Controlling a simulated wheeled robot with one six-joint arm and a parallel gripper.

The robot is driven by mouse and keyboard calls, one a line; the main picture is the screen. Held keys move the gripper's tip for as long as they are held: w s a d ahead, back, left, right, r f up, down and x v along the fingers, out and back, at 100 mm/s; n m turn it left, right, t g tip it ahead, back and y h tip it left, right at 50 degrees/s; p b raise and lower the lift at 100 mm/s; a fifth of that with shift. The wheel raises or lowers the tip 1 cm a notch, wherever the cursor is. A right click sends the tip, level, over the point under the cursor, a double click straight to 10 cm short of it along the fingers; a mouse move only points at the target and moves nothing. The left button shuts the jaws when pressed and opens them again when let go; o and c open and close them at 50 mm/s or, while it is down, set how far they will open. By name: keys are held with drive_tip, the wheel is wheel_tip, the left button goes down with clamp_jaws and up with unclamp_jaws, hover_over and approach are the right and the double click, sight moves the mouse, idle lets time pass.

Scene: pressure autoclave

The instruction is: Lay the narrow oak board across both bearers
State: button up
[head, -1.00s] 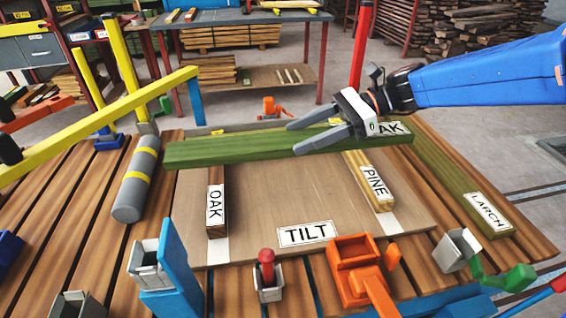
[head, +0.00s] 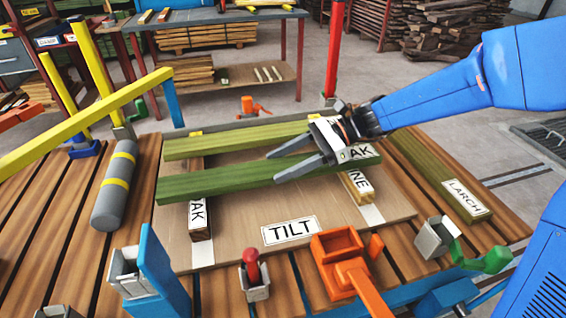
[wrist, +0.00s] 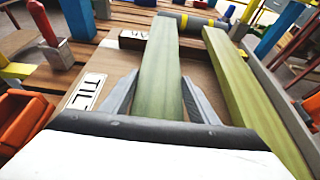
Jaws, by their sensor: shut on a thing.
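My gripper (head: 276,167) is shut on a long green board (head: 215,184). Its white end label reads "AK", its first letter hidden by the gripper. In the wrist view the held board (wrist: 163,75) runs between the two fingers. It spans over the left bearer (head: 201,220), its label partly covered, and the right bearer (head: 356,186), whose label shows "NE". I cannot tell whether it touches them. A second green board (head: 230,139) lies parallel behind it, over the bearers' far ends. It is on the right in the wrist view (wrist: 240,75).
The bearers sit on a pale panel (head: 245,240) labelled TILT. A board labelled LARCH (head: 440,180) lies at right. Orange, grey and red clamps (head: 340,262) line the front edge.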

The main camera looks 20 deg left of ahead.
drive_tip(key=shift+f, duration=0.1)
drive_tip(key=o, duration=1.7)
drive_tip(key=shift+c, duration=0.2)
drive_tip(key=shift+w+d+r, duration=0.15)
drive_tip(key=shift+d+r, duration=0.05)
drive_tip(key=shift+r, duration=0.05)
drive_tip(key=v, duration=1.1)
drive_tip(key=shift+d+r, duration=0.15)
drive_tip(key=shift+d, duration=0.05)
drive_tip(key=shift+w, duration=0.1)
